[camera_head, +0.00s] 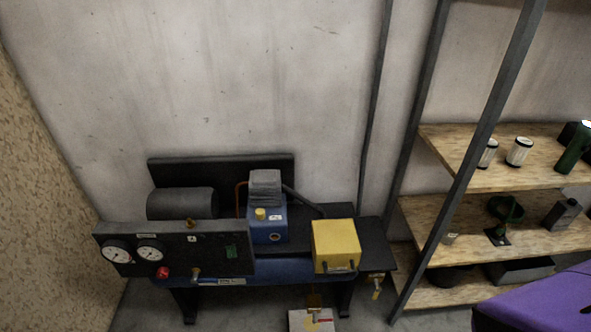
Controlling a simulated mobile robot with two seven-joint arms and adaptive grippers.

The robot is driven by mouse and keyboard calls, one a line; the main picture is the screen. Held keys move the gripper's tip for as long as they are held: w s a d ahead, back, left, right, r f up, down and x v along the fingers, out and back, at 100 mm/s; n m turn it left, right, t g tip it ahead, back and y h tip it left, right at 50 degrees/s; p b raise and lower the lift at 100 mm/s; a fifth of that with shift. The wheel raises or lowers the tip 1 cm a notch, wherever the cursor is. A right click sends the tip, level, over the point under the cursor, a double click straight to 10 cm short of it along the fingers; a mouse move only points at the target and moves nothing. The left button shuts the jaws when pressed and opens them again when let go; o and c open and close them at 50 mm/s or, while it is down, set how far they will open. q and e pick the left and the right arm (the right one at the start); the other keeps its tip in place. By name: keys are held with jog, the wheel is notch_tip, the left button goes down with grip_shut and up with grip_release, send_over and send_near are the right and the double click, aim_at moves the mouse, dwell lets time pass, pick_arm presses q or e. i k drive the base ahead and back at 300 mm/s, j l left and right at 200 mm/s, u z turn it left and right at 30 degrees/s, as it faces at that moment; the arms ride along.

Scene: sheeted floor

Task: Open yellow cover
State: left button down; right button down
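The yellow cover (336,241) is a box-shaped lid at the right end of a dark workbench with machinery. It appears closed, and what is under it is hidden. A small dark handle or latch shows along its lower front edge. Neither of my grippers shows in the head view.
The bench (370,240) also carries a blue pump unit (267,222), a grey cylinder (181,203) and a dark panel (175,250) with two gauges. Wooden shelves (500,238) with cans and tools stand at right. A purple surface (540,305) fills the lower right corner.

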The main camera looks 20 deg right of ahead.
aim_at(337, 250)
jog(key=z, duration=1.05)
